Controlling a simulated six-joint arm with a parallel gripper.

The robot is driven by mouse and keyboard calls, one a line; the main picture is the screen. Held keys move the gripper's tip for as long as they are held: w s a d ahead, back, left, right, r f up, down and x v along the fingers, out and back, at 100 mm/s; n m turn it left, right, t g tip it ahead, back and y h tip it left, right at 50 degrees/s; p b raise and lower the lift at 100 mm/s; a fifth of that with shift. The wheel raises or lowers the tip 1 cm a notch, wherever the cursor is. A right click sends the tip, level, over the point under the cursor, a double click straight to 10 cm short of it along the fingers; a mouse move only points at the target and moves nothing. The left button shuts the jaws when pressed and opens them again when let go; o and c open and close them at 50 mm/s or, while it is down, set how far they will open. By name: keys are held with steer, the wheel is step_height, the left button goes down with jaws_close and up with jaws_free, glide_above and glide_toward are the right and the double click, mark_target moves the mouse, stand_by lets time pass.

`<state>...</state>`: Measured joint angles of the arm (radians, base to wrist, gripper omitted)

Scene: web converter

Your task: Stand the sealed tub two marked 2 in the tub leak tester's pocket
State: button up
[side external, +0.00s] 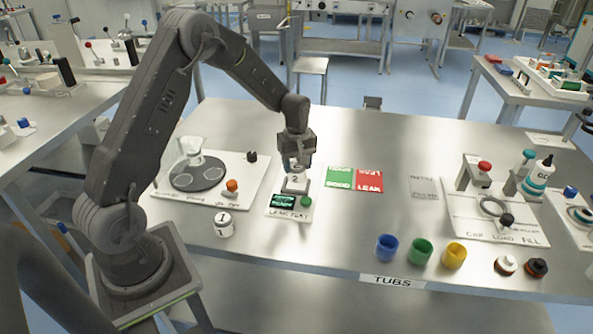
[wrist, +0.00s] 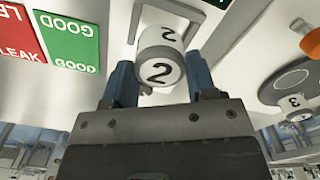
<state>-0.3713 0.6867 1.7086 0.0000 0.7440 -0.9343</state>
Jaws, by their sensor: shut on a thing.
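The white tub marked 2 (side external: 296,182) is held upright between the fingers of my gripper (side external: 298,164), over the back part of the leak tester (side external: 288,213). In the wrist view the tub (wrist: 160,58) sits between the two blue fingers (wrist: 160,82), its black 2 facing the camera. The tester has a dark screen with green display and a green button at its front. The tub appears at or just above the pocket; the pocket is hidden beneath it, and I cannot tell whether the tub touches its floor.
A white tub marked 1 (side external: 224,224) stands front left of the tester. A tub marked 3 (wrist: 294,104) stands on the grey disc station (side external: 165,190) to the left. The green GOOD (side external: 340,178) and red LEAK (side external: 370,180) areas right of the tester are bare.

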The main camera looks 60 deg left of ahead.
steer(key=shift+f, duration=1.3)
steer(key=shift+f, duration=0.1)
steer(key=o, duration=0.9)
steer(key=shift+c, duration=0.2)
